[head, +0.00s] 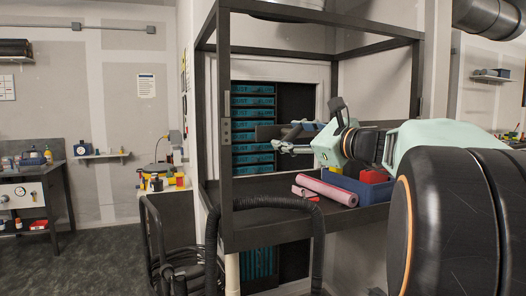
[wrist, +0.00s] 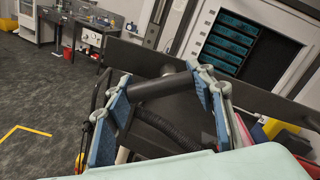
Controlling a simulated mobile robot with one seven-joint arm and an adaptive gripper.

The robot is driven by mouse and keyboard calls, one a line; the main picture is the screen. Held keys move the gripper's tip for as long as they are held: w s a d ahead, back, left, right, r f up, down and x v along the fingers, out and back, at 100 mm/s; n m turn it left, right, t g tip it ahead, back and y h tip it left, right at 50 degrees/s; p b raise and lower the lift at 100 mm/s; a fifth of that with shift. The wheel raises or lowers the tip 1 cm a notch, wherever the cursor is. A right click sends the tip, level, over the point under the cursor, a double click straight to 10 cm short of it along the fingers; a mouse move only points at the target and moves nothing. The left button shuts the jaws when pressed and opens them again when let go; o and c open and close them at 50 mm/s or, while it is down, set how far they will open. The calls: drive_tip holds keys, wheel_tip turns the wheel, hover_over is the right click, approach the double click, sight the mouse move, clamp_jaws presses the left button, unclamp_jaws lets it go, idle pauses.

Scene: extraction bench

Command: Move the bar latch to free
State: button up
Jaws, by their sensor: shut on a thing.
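My gripper (head: 289,138) reaches in from the right, inside the dark-framed bench, above its shelf. In the wrist view its two blue-padded fingers (wrist: 162,80) are shut on a dark round bar (wrist: 165,87), which lies crosswise between them. I take this bar to be the handle of the bar latch. How the bar joins the panel is hidden, and the latch's position cannot be read.
Pink rolls (head: 328,189), a blue bin (head: 345,186) and a red item (head: 374,176) lie on the bench shelf (head: 262,226) below my arm. Dark frame posts (head: 224,130) stand to the left. A black hose (head: 262,202) arches in front. Open floor (head: 110,250) lies left.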

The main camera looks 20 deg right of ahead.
drive_tip(key=n+b, duration=0.3)
drive_tip(key=f+n+b, duration=0.1)
drive_tip(key=n+b, duration=0.2)
drive_tip(key=b, duration=0.1)
drive_tip(key=shift+w+d+n, duration=0.1)
drive_tip(key=shift+d+n, duration=0.1)
drive_tip(key=shift+n, duration=0.1)
drive_tip(key=shift+d+r+n+b, duration=0.1)
drive_tip(key=shift+d+n+b, duration=0.1)
drive_tip(key=shift+n+b, duration=1.8)
drive_tip(key=shift+r+n, duration=0.1)
drive_tip(key=shift+n, duration=0.3)
drive_tip(key=o, duration=1.2)
drive_tip(key=shift+c, duration=0.2)
drive_tip(key=v, duration=1.2)
